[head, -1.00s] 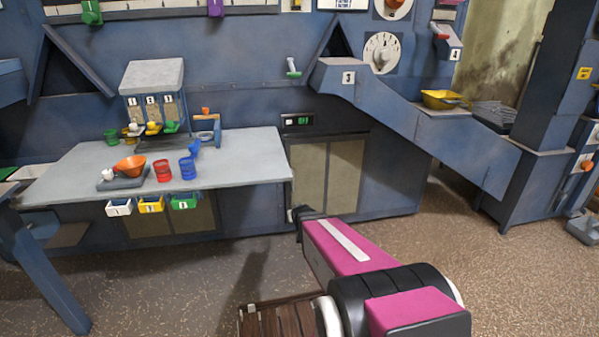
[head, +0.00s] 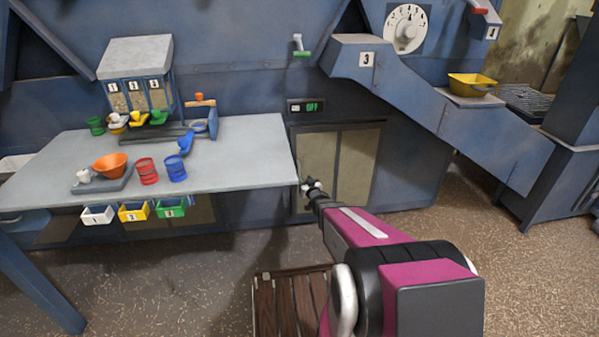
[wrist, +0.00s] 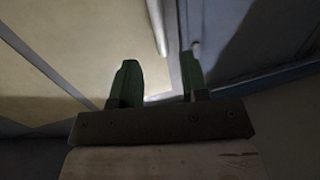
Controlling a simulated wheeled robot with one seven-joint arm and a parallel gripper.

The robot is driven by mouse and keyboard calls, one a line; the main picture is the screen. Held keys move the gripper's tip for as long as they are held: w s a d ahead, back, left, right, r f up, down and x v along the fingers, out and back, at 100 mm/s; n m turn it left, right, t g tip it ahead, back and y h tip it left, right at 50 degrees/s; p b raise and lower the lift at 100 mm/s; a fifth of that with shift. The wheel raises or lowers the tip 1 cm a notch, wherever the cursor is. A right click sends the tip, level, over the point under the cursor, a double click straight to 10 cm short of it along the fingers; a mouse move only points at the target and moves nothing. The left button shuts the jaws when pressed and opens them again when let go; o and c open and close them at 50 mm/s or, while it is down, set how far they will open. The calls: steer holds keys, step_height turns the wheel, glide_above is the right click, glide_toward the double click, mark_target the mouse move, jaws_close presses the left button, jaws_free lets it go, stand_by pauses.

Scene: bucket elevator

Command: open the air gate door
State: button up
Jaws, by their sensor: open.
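A beige two-panel door (head: 350,166) in a dark frame stands low in the blue machine wall, beside the table's right end. I take it for the air gate door, though no label on it is readable; it looks shut. My gripper (head: 312,185) is in front of its lower left part in the head view. In the wrist view my gripper (wrist: 160,75) is open and empty, its two green fingers apart. Past the fingers are a beige panel (wrist: 75,45) and a pale upright bar (wrist: 157,25) near the panel's right edge, apart from the fingers.
A grey table (head: 235,160) at left holds an orange bowl (head: 109,164), red and blue cups. Small numbered bins (head: 134,211) hang under its front edge. A slatted wooden platform (head: 290,305) lies below my arm. Floor at right is clear.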

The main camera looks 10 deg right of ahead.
mark_target(299, 171)
steer(key=w, duration=0.2)
steer(key=w+a, duration=0.1)
steer(key=w, duration=0.5)
steer(key=shift+w+a, duration=0.1)
steer(key=shift+a, duration=0.2)
jaws_close()
